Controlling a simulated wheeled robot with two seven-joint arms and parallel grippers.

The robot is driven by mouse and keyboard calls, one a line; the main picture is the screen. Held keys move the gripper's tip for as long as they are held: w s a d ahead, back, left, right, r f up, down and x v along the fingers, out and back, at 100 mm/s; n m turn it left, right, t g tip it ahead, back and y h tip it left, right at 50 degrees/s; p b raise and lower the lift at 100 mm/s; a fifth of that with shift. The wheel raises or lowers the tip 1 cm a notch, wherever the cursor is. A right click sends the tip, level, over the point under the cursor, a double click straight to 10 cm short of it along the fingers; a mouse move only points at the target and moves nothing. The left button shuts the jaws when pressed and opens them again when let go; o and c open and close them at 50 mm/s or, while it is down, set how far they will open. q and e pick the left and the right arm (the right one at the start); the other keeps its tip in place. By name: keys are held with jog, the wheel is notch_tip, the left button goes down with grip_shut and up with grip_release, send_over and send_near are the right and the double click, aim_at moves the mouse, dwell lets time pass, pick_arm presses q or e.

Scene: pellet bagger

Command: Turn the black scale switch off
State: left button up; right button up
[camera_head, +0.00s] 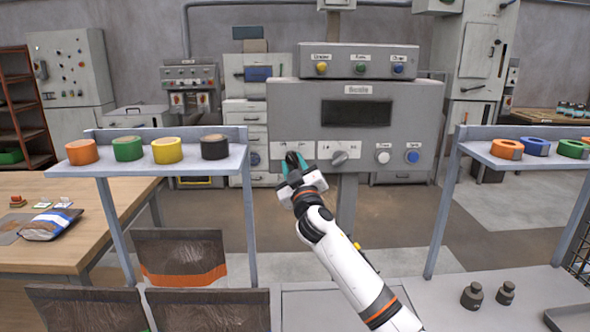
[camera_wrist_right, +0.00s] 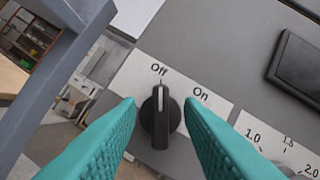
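The black scale switch (camera_wrist_right: 160,116) is a rotary knob on a white label plate, marked Off and On, in the right wrist view. Its white pointer line points at the Off mark. In the head view the knob is hidden behind my right gripper (camera_head: 294,162), at the lower left of the grey scale panel (camera_head: 290,110). My right gripper's teal fingers (camera_wrist_right: 158,112) are open, one on each side of the knob, with a visible gap to it. My left gripper is not in view.
A grey selector knob (camera_head: 339,158) with numbered marks sits right of the switch, then a white button (camera_head: 383,157) and a blue button (camera_head: 413,156). A dark display (camera_head: 356,113) is above. Shelves with tape rolls flank the panel: left shelf (camera_head: 110,167), right shelf (camera_head: 480,148).

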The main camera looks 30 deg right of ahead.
jog(key=b+v, duration=0.2)
jog(key=v, duration=1)
jog(key=shift+b, duration=0.35)
jog(key=shift+d+f, duration=0.1)
